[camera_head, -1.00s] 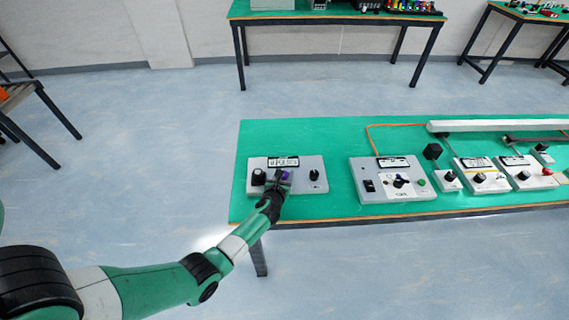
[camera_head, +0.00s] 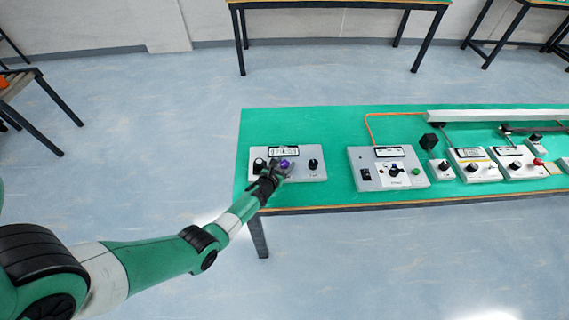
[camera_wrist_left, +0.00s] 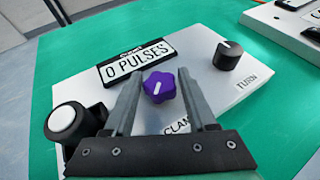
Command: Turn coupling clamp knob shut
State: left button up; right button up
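The purple lobed clamp knob (camera_wrist_left: 160,87) has a white pointer line and sits on a light grey control panel (camera_wrist_left: 215,92), behind a partly hidden label reading "CLAM". In the head view the purple knob (camera_head: 284,164) shows near the middle of the leftmost panel (camera_head: 318,174). My left gripper (camera_wrist_left: 159,78) is open, with one finger on each side of the knob in the wrist view. Small gaps show between fingers and knob; I cannot tell how far above the panel the tips are. In the head view the gripper (camera_head: 277,169) is just left of and in front of the knob. My right gripper is not in view.
A black knob (camera_wrist_left: 228,55) marked "TURN" is right of the clamp knob. A white-topped black button (camera_wrist_left: 68,122) is close to the left finger. A "0 PULSES" display (camera_wrist_left: 138,60) stands behind. Another panel (camera_head: 360,157) stands right, across bare green tabletop (camera_head: 335,140).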

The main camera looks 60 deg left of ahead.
aim_at(285, 161)
pick_arm(q)
jog(key=shift+o, duration=1)
jog(key=shift+s+d+r, duration=0.1)
jog(key=shift+r, duration=0.1)
jog(key=p+v, duration=0.4)
jog(key=v, duration=0.1)
jog(key=shift+r+p, duration=0.2)
jog(key=shift+p, duration=0.1)
jog(key=p+v, duration=0.1)
jog(key=v, duration=0.1)
jog(key=p+v, duration=0.1)
jog(key=v, duration=0.2)
jog(key=shift+s+d+f+p, duration=0.1)
jog(key=shift+s+d+p, duration=0.2)
jog(key=shift+s+p, duration=0.1)
jog(key=shift+s+d, duration=0.1)
